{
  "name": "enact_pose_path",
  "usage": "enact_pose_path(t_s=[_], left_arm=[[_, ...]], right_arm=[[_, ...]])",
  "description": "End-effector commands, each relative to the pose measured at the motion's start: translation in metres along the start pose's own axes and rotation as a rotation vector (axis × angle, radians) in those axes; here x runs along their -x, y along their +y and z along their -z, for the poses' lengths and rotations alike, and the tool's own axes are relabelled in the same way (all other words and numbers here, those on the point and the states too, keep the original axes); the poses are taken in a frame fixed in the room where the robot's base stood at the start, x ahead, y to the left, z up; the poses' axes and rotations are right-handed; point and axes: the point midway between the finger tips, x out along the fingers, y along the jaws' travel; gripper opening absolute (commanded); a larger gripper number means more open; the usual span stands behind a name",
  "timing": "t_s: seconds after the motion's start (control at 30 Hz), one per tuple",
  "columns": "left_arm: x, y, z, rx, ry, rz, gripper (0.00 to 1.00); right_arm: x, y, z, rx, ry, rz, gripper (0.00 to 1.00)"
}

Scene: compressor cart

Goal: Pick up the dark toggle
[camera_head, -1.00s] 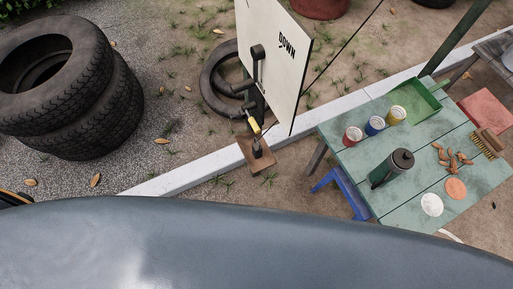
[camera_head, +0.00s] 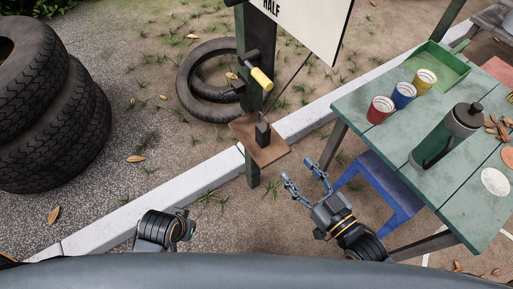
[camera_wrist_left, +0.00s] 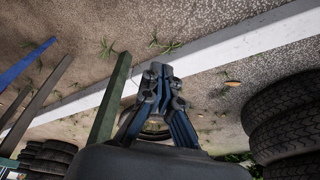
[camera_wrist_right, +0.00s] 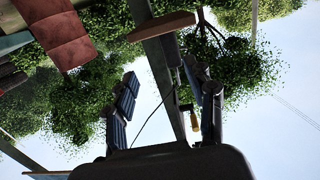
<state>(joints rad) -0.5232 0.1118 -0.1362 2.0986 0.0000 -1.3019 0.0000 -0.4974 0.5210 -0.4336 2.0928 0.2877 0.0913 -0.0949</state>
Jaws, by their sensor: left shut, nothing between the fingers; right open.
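The dark toggle (camera_head: 263,134) is a small upright dark block with a thin lever on top. It stands on a brown wooden board (camera_head: 272,153) fixed to a dark green post (camera_head: 253,171). My right gripper (camera_head: 303,174) is open and empty, below and to the right of the board in the head view, apart from the toggle.
A yellow-handled crank (camera_head: 261,79) juts out above the toggle, and a white sign (camera_head: 310,25) hangs over it. A green table (camera_head: 385,143) with cups and a flask stands at right, a blue stool (camera_head: 381,193) below it. Stacked tyres (camera_head: 45,120) are at left.

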Motion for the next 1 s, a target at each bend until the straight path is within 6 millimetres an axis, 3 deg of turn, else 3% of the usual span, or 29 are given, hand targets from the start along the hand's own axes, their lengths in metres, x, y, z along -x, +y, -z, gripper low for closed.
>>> enact_pose_path(t_s=[0.17, 0.5, 0.8, 1.0], left_arm=[[0.008, -0.001, 0.001, 0.001, 0.010, 0.002, 0.00], [0.033, -0.002, 0.005, 0.003, 0.024, 0.004, 0.00], [0.046, -0.002, 0.006, 0.004, 0.030, 0.005, 0.00], [0.074, -0.003, 0.005, 0.005, 0.047, 0.008, 0.00]], right_arm=[[-0.002, -0.011, 0.019, -0.007, 0.067, 0.028, 0.55], [-0.064, -0.013, 0.025, -0.008, 0.070, 0.028, 0.55], [-0.090, -0.014, 0.025, -0.008, 0.066, 0.028, 0.55], [-0.119, -0.015, 0.021, -0.009, 0.068, 0.028, 0.55]])
